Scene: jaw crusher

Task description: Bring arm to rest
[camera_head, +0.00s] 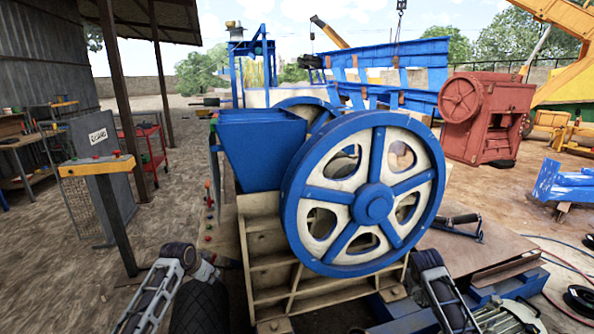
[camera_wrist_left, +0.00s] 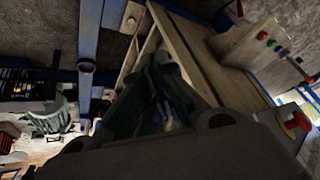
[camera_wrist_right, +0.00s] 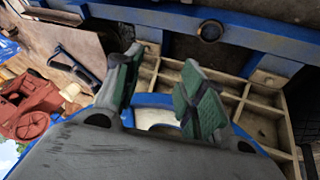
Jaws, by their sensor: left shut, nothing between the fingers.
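The jaw crusher stands in front of me in the head view, with a blue and cream flywheel (camera_head: 372,203), a blue hopper (camera_head: 262,150) and a ribbed beige body (camera_head: 262,240). My left arm comes in low at the left of it and my right arm low at the right. My left gripper (camera_wrist_left: 160,85) is shut and empty in the left wrist view, near a beige plate. My right gripper (camera_wrist_right: 160,95) is open and empty in the right wrist view, its green-padded fingers apart above the ribbed beige frame (camera_wrist_right: 235,95). Contact with the crusher cannot be judged.
A post with a yellow button panel (camera_head: 97,166) stands at the left. Beige panels with buttons (camera_wrist_left: 270,42) show in the left wrist view. A red machine (camera_head: 486,115) stands at the back right. A metal plate (camera_head: 485,250) and cables lie at the right. Bare ground is open at the left.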

